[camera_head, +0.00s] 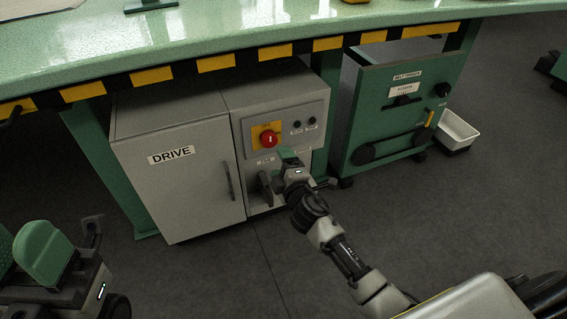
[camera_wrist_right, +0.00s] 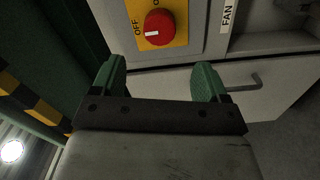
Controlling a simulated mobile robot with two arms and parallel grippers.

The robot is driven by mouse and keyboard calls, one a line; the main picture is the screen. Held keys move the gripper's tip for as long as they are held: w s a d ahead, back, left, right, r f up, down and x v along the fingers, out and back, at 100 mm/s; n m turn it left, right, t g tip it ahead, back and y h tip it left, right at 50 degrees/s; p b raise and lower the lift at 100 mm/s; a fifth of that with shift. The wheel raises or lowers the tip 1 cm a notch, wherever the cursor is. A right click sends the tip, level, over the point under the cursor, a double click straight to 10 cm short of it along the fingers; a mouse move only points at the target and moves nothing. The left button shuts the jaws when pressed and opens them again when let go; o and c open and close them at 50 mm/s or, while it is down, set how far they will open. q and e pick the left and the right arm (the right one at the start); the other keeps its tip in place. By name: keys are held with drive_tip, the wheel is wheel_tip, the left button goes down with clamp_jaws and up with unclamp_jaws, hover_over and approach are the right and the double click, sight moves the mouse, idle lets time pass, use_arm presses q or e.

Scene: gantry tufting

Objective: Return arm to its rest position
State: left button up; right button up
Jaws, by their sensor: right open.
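My right gripper (camera_head: 287,155) is in front of the control panel of the grey DRIVE cabinet (camera_head: 178,188), its arm reaching up from the lower right. In the right wrist view the same gripper (camera_wrist_right: 160,82) has its two green fingers wide apart with nothing between them. A red rotary knob (camera_head: 269,139) on a yellow plate is beyond the fingertips; the knob (camera_wrist_right: 159,28) has its white mark on the side of the OFF label. My left gripper (camera_head: 45,255) is at the lower left edge, partly cut off; its opening is unclear.
A green bench (camera_head: 230,40) with a yellow-black edge runs above the cabinet. The cabinet door handle (camera_head: 228,180) sticks out left of the panel. A green wheeled unit (camera_head: 395,120) and a white bin (camera_head: 456,130) stand to the right. The front floor (camera_head: 220,275) is clear.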

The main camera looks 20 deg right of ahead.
drive_tip(key=shift+s, duration=0.8)
